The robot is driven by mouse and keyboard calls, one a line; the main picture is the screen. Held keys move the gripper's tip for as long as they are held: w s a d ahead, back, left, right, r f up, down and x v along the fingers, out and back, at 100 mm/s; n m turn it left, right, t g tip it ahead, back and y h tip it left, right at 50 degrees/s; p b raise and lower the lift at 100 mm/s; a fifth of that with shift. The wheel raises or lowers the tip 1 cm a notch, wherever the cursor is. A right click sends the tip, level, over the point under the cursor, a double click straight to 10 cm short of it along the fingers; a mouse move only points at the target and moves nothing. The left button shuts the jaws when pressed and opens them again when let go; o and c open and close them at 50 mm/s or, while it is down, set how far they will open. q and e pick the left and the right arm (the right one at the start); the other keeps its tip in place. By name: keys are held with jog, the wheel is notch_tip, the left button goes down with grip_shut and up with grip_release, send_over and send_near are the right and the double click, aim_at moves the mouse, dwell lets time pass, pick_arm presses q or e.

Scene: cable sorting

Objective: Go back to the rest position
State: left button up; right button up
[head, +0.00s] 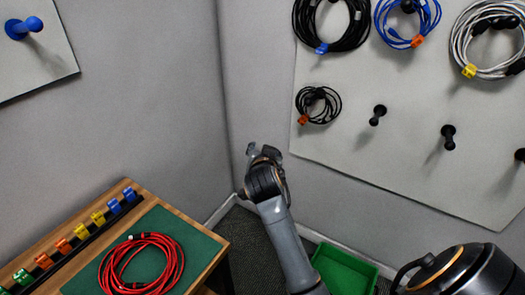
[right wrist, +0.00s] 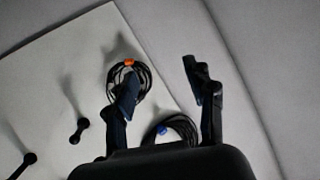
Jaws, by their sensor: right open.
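My right gripper (head: 262,152) is raised in front of the grey wall corner, left of the white pegboard (head: 345,150). In the right wrist view its two fingers (right wrist: 165,88) are spread apart with nothing between them. A small black cable coil with an orange tag (head: 317,104) hangs on a peg to the right of the gripper. In the right wrist view this coil (right wrist: 140,78) shows partly behind the left finger. My left gripper is in neither view.
Larger coils, black (head: 332,22), blue (head: 407,20) and white (head: 488,40), hang along the board's top. Bare pegs (head: 448,137) stick out lower. A red cable coil (head: 141,264) lies on the green-topped table (head: 205,246), beside coloured clips (head: 80,231). A green bin (head: 343,272) stands on the floor.

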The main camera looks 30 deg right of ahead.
jog(key=s+a+f+n+g+y, duration=0.1)
jog(key=a+f+n+y, duration=0.2)
jog(key=f, duration=0.8)
jog(key=s+a+f+n+g+y, duration=0.1)
jog(key=a+f+n, duration=0.25)
jog(key=f, duration=0.75)
jog(key=s+a+f+n+g+y, duration=0.1)
jog(key=s+a+f, duration=0.1)
jog(key=s+f, duration=0.45)
jog(key=s+a+f+n+g+y, duration=0.1)
jog(key=s+a+f, duration=0.2)
jog(key=f, duration=0.7)
jog(key=s+a+f+n+g+y, duration=0.1)
jog(key=s+a+f+n+g, duration=0.15)
jog(key=s+f, duration=1.1)
jog(key=s+f+g, duration=0.2)
jog(key=s+f, duration=0.1)
jog(key=s, duration=0.9)
jog(key=s+d+f+n+g, duration=0.1)
jog(key=s+f, duration=0.3)
jog(key=s, duration=0.9)
jog(key=shift+s+d+f+n+g+y, duration=0.15)
jog(key=shift+d+f+n+g+y, duration=0.1)
jog(key=shift+n+g+y, duration=0.1)
